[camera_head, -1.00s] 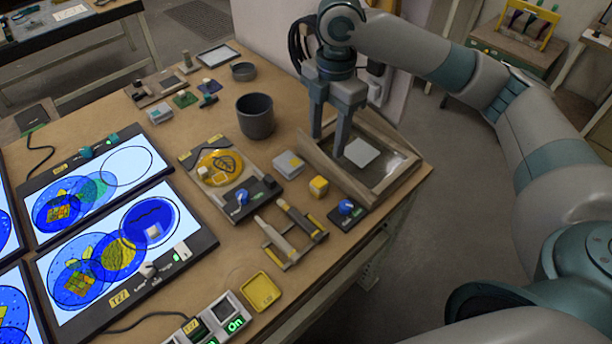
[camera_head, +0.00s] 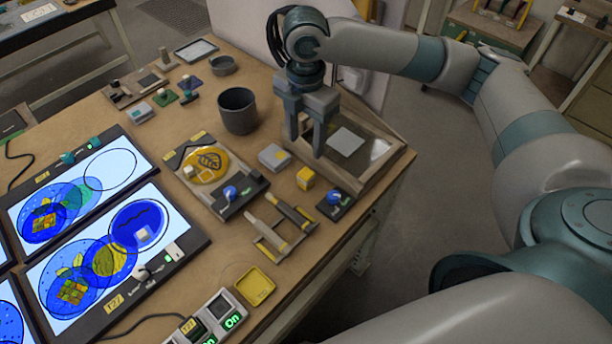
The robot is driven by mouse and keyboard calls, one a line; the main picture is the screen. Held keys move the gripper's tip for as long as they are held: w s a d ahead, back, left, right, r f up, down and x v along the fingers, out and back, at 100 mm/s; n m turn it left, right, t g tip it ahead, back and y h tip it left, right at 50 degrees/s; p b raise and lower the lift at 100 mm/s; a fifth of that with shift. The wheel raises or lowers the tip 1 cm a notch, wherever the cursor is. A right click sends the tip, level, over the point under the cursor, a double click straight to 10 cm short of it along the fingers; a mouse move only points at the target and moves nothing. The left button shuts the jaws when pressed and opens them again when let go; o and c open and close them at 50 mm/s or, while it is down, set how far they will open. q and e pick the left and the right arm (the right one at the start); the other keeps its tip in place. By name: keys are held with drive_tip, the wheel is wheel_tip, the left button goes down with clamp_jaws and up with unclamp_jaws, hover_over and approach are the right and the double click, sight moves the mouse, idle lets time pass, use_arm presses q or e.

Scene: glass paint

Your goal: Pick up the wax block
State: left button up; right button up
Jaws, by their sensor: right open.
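Nothing is labelled as the wax block. The likeliest match is a small yellow cube (camera_head: 305,178) on the table in front of the wooden tray. A pale grey block with a yellow edge (camera_head: 274,157) lies to its left. My right gripper (camera_head: 306,147) points down with its two fingers apart and nothing between them. It is above the left side of the tray, behind the yellow cube and to the right of the pale block. Its exact height is hard to tell. My left gripper is out of view.
The wooden tray (camera_head: 392,164) holds a white square (camera_head: 346,141). A dark cup (camera_head: 238,110), an amber disc (camera_head: 206,164), a blue-knobbed unit (camera_head: 335,199), a wooden rack (camera_head: 268,246) and a yellow dish (camera_head: 255,286) stand around. Lit panels fill the left. The table's right edge is close.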

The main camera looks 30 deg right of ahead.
sight(306, 173)
wheel_tip(306, 173, down, 8)
drive_tip(key=shift+r+p, duration=0.1)
drive_tip(key=shift+p, duration=0.8)
drive_tip(key=shift+f+p, duration=0.5)
wheel_tip(306, 173, down, 3)
drive_tip(key=shift+f+p, duration=0.1)
drive_tip(key=shift+p, duration=0.65)
drive_tip(key=shift+f, duration=0.55)
drive_tip(key=c, duration=1.1)
